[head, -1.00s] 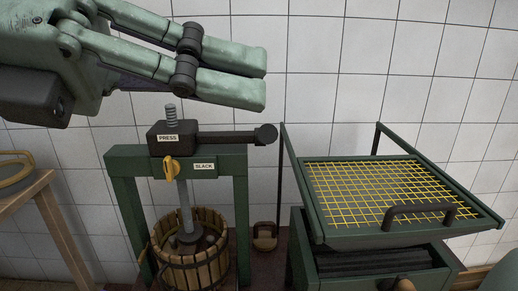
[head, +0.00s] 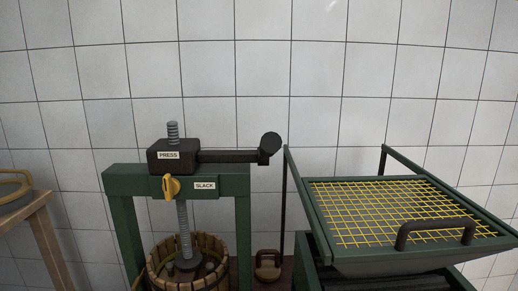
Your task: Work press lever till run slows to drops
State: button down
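The press has a green frame (head: 120,215) with a dark head labelled PRESS (head: 170,155) on an upright threaded screw (head: 185,225). The black press lever (head: 228,156) points right from the head and ends in a round knob (head: 270,146). A yellow catch (head: 171,187) sits beside a SLACK label on the crossbeam. The slatted wooden basket (head: 215,258) stands under the screw, with a dark plate inside. Its lower part is cut off, and no spout or run of liquid shows. My gripper is out of view.
A green tray with a yellow mesh (head: 400,208) and dark handle (head: 436,231) stands right of the press. A small brown weight-like object (head: 268,266) lies between them. A wooden stand (head: 45,245) is at left. White tiled wall (head: 330,70) stands behind.

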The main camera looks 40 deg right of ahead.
aim_at(271, 142)
jog(key=i+j, duration=1.1)
jog(key=z, duration=2)
jog(key=j, duration=0.1)
